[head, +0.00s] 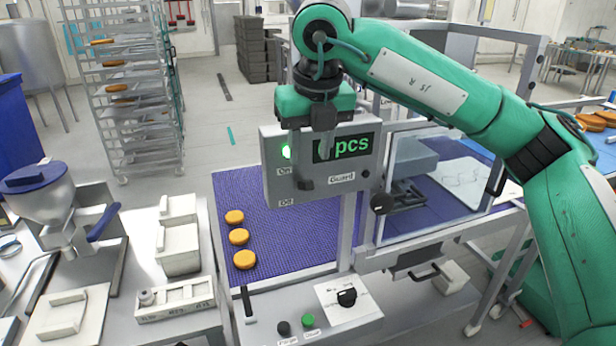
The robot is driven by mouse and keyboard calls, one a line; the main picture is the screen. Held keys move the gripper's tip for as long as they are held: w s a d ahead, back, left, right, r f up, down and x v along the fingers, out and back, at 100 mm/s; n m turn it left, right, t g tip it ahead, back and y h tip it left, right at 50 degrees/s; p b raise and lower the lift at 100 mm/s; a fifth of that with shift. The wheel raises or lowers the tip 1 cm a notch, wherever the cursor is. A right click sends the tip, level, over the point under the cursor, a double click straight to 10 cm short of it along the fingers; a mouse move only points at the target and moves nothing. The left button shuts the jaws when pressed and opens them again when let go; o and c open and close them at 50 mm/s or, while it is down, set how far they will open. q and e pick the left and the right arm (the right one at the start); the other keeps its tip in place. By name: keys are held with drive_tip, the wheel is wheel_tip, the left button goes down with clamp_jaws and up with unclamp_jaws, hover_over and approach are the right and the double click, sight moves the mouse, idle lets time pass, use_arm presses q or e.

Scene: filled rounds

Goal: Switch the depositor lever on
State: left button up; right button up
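The grey control box (359,188) stands in the middle of the head view, with On and Off labels at its left side. A green lamp (286,152) glows above the On label. A dark lever handle (305,184) shows between the labels, below my gripper; its exact position is partly hidden. My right gripper (311,160) hangs in front of the box, its two grey fingers apart, covering part of the face and the first character of the "pcs" display (345,146). I cannot tell whether a finger touches the lever. My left gripper is out of view.
A purple belt (290,240) with three orange rounds (239,237) runs below the box. A blue-lidded hopper (40,200) and white blocks stand at left. A clear guard (430,180) is at right. A lower panel (345,312) carries a black knob and buttons.

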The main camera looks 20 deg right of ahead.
drive_tip(key=b+v, duration=0.1)
drive_tip(key=v, duration=0.5)
drive_tip(key=shift+r, duration=0.35)
drive_tip(key=shift+s, duration=0.1)
